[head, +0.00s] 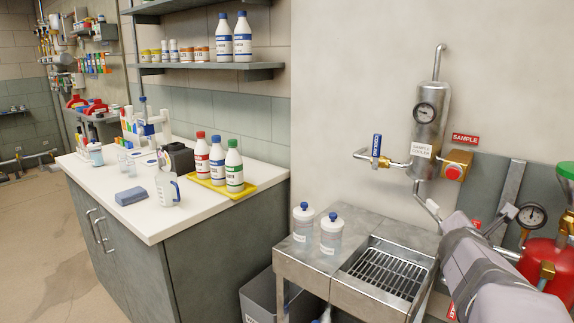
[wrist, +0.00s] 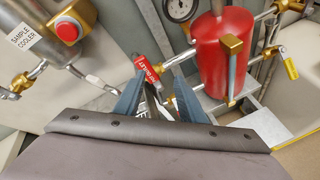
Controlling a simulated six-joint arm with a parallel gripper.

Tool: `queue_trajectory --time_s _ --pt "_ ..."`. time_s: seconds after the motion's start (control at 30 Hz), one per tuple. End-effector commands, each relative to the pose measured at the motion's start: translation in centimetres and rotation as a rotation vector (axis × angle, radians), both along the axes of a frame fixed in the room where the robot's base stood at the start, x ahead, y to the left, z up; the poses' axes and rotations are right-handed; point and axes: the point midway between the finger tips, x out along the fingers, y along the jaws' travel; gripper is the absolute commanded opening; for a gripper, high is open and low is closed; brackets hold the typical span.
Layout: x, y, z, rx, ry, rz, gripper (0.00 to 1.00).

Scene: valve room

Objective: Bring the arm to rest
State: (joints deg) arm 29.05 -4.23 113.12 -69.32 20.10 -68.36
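My arm (head: 490,268) reaches in from the lower right corner of the head view, in front of the sink's right side; my gripper cannot be made out there. In the wrist view my gripper (wrist: 160,85) shows two blue-grey fingers set apart, with a gap between them. Nothing is clearly held. A red tag with white lettering (wrist: 146,67) and metal parts show in and behind the gap. A red cylinder (wrist: 226,50) stands close to the right of the fingers.
The sample cooler (head: 428,115) with its gauge and red button (head: 453,172) is on the wall. Two bottles (head: 331,236) stand beside the sink (head: 385,275). A red vessel (head: 545,265) and gauge (head: 532,215) are near my arm. The left counter (head: 135,222) holds more bottles.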

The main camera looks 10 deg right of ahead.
Motion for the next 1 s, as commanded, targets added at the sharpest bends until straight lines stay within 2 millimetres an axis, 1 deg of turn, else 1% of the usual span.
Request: queue_trajectory --time_s 0.07,0.17,0.27,0.3,0.33,0.37,0.4,0.47,0.5,0.57,0.6,0.67,0.7,0.8,0.83,0.93,1.0 --pt "-1.2 0.0 -1.8 0.174 -0.125 -0.140 0.37" --pt "-3.1 0.5 -5.2 0.408 -0.276 -0.349 0.37" --pt "-5.6 2.0 -9.5 0.646 -0.412 -0.600 0.37" --pt "-6.8 2.9 -11.5 0.741 -0.461 -0.718 0.37" --pt "-7.8 3.7 -13.1 0.810 -0.497 -0.810 0.37" --pt "-8.8 4.7 -14.6 0.877 -0.531 -0.909 0.37" --pt "-10.1 6.3 -16.6 0.955 -0.562 -1.030 0.37" --pt "-11.7 9.0 -19.2 1.054 -0.592 -1.201 0.37" --pt "-12.8 11.0 -20.8 1.105 -0.597 -1.304 0.37" --pt "-14.3 14.2 -22.9 1.167 -0.584 -1.441 0.37" --pt "-15.2 16.3 -24.1 1.200 -0.563 -1.516 0.37" --pt "-16.5 19.5 -25.6 1.233 -0.512 -1.597 0.37" --pt "-17.3 21.4 -26.4 1.250 -0.471 -1.634 0.37" --pt "-19.1 25.7 -27.9 1.275 -0.373 -1.677 0.37" --pt "-19.6 26.9 -28.3 1.276 -0.343 -1.675 0.37" --pt "-20.5 29.0 -28.9 1.260 -0.270 -1.625 0.37" --pt "-20.3 30.1 -28.8 1.258 -0.238 -1.577 0.37"
